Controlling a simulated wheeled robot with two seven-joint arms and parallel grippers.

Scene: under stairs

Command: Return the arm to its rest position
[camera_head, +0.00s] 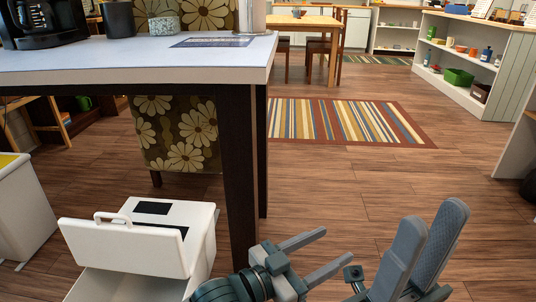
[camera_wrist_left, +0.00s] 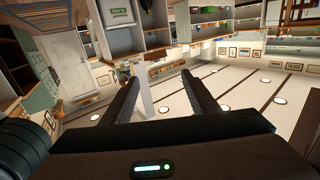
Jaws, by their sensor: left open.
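My left gripper (camera_head: 338,246) is in the lower middle of the head view, to the right of the dark table leg. Its two grey fingers are apart with nothing between them. The left wrist view also shows this gripper (camera_wrist_left: 159,79), with its dark fingers spread and empty. My right gripper (camera_head: 434,216) is further right at the bottom edge, with its fingers pointing up. A gap shows between its two broad pads, and nothing is held there. Most of both arms is out of view.
A white-topped table (camera_head: 150,58) with a dark leg stands at the left. A white lidded container (camera_head: 203,222) sits on the floor at lower left. A patterned chair (camera_head: 180,133) is under the table. A striped rug (camera_head: 345,121) lies beyond. Wooden floor (camera_head: 400,185) is clear at the right.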

